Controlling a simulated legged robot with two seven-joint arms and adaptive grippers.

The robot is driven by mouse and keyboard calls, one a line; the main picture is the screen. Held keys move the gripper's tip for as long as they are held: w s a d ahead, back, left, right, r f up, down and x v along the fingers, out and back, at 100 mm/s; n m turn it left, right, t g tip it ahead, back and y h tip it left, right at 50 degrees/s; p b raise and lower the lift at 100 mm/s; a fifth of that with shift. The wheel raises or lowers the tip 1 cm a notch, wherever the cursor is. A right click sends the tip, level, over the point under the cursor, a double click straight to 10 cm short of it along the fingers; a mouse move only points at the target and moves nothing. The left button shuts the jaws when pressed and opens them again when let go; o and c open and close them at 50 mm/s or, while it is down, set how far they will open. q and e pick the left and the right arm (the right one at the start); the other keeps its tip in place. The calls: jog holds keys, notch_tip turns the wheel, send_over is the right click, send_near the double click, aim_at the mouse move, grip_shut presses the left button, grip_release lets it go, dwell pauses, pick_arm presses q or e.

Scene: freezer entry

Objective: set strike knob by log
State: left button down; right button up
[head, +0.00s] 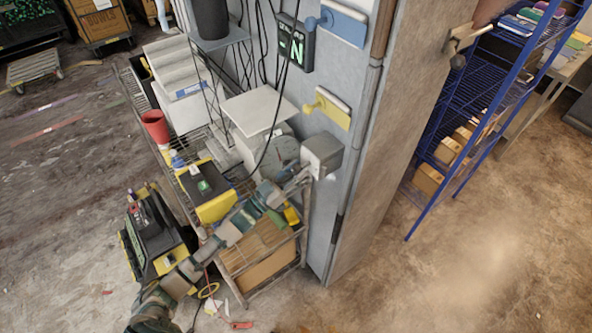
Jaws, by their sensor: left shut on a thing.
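My left arm comes in from the lower left, and its gripper (299,181) is over the front end of the wire cart. It is shut at the lower left side of a grey block-shaped thing (322,152), beside the pillar's edge. The contact is small and partly hidden. A metal bracket (462,37) with a dark round knob (458,62) is on the pillar's right face, apart from the gripper. I cannot make out which thing is the log. My right gripper is not in view.
The wire cart (243,296) holds cartons, a red cup (155,126) and a dial scale (281,151). A yellow plate (333,108) and blue plate (345,22) are on the pillar. A blue wire shelf (470,85) stands right. A black-yellow machine (150,240) is left. Right floor is clear.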

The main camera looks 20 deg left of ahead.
pick_arm(q)
jog(key=m+g+h, duration=0.1)
jog(key=m, duration=0.2)
jog(key=c, duration=0.8)
grip_release()
jog(key=shift+o, duration=0.2)
jog(key=shift+a, duration=0.1)
jog(key=v, duration=0.7)
jog(key=shift+a+f, duration=0.25)
